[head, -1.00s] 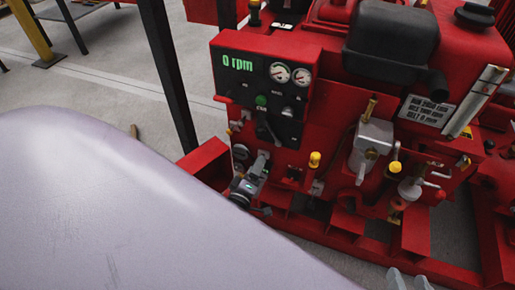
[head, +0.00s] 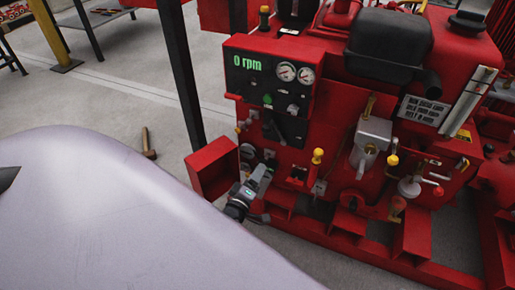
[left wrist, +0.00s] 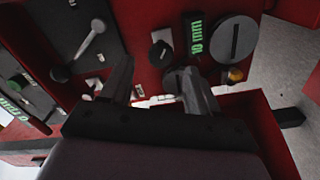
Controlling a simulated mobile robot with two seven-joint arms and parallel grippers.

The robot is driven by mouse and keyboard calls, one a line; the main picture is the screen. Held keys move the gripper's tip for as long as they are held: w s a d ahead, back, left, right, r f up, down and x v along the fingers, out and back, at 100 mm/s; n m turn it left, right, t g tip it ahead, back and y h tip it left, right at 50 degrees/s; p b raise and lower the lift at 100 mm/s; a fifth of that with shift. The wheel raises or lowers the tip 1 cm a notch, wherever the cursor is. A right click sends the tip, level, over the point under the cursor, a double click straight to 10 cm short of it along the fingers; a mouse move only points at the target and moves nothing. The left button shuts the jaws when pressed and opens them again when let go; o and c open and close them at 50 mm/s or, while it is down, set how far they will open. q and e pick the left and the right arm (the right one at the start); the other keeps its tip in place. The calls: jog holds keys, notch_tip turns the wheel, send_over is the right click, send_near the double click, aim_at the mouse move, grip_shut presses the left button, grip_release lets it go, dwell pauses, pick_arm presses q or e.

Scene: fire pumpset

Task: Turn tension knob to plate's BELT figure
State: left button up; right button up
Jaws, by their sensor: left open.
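My left gripper (head: 246,190) is at the lower left of the red pump set, below the control panel. In the left wrist view its two fingers (left wrist: 158,72) are apart with nothing held. Just past the fingertips, on the red panel, are a small black knob (left wrist: 161,54), a green "10 mm" readout (left wrist: 196,38) and a large grey slotted disc (left wrist: 235,39). Another round grey part is partly hidden behind the right finger. I cannot tell which is the tension knob. The white plate (head: 422,110) has a BELT line; its figure is too small to read surely. My right gripper is out of view.
The control panel (head: 268,86) shows "0 rpm" and two gauges. Yellow-topped valves (head: 317,157) stand to the right. A hammer (head: 147,145) lies on open floor at left.

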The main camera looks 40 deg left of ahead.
pick_arm(q)
jog(key=shift+s+d, duration=0.1)
jog(key=shift+s, duration=0.2)
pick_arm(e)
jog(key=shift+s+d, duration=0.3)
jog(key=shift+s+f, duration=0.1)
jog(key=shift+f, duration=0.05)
